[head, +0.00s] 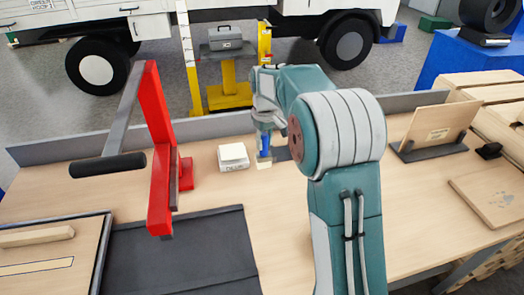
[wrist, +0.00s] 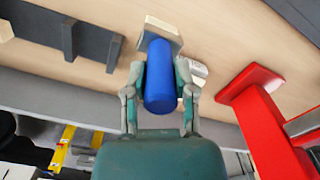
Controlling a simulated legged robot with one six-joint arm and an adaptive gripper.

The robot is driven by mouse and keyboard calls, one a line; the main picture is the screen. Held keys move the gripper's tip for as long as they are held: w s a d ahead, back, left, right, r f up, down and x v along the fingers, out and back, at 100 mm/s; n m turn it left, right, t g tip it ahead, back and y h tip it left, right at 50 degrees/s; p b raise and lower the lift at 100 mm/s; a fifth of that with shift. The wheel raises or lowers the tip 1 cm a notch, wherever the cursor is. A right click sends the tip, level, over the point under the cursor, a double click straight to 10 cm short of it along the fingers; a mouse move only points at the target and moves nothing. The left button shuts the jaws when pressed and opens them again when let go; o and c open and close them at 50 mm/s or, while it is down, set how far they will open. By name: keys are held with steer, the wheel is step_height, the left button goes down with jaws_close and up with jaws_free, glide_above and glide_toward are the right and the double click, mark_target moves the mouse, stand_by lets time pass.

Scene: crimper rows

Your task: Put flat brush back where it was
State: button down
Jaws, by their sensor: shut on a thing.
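My gripper (head: 264,122) is over the far middle of the workbench, shut on the flat brush (head: 264,144). The brush has a blue handle and a pale, flat lower end, and it hangs upright with that end down. In the wrist view my gripper (wrist: 160,88) has its fingers on both sides of the blue handle of the flat brush (wrist: 160,70). The pale end points at the wooden bench top. I cannot tell whether it touches the bench.
A small white labelled block (head: 233,158) stands just left of the brush. A dark grey piece (head: 282,154) lies just right, partly behind my arm. A red press (head: 160,150) with a black-gripped lever stands further left. A dark mat (head: 185,250) lies in front.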

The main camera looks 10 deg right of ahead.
mark_target(264, 158)
steer(key=f, duration=0.1)
steer(key=w+f, duration=0.1)
steer(key=f, duration=0.1)
steer(key=w+f, duration=0.1)
steer(key=f, duration=0.1)
steer(key=shift+d+f, duration=0.1)
steer(key=shift+f, duration=0.05)
steer(key=shift+c, duration=2.1)
jaws_free()
steer(key=shift+f, duration=0.1)
steer(key=shift+d, duration=0.1)
